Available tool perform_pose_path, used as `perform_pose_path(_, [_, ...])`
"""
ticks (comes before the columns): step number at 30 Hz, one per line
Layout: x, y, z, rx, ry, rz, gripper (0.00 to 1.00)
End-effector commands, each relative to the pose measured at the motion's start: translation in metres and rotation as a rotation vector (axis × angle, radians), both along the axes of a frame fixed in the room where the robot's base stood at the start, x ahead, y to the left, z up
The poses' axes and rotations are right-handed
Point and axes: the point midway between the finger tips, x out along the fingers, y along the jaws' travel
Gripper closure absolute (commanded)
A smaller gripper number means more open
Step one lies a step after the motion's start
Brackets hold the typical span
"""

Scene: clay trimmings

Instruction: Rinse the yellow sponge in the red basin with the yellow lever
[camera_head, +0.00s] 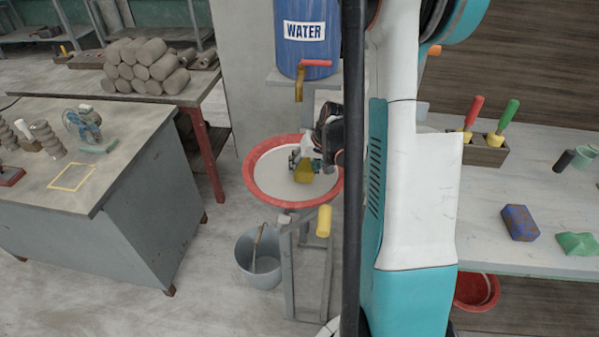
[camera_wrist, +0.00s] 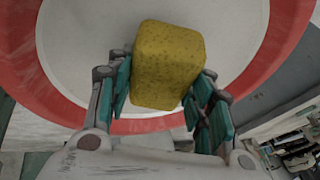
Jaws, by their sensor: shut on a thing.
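My gripper (camera_head: 311,160) is shut on the yellow sponge (camera_head: 303,173) over the red-rimmed basin (camera_head: 255,184). The sponge (camera_wrist: 168,65) also shows in the wrist view, between the finger pads of my gripper (camera_wrist: 160,92), with the white basin bowl (camera_wrist: 75,50) behind it. I cannot tell whether the sponge touches the bowl. A brass tap (camera_head: 299,85) with a red lever (camera_head: 317,63) hangs above the basin from the blue water barrel (camera_head: 308,50).
A grey bucket (camera_head: 262,268) stands on the floor below the basin. A grey table (camera_head: 120,130) is at left, with a yellow square outline (camera_head: 73,177). At right, a bench (camera_head: 490,240) holds a blue block (camera_head: 519,222), a green block (camera_head: 577,244) and a tool box (camera_head: 485,150).

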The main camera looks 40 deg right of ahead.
Motion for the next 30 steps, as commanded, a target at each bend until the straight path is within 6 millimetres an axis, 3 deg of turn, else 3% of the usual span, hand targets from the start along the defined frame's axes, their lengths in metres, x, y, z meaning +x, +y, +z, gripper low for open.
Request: perform_pose_path(30, [0.000,0.000,0.073,0.000,0.000,0.000,0.72])
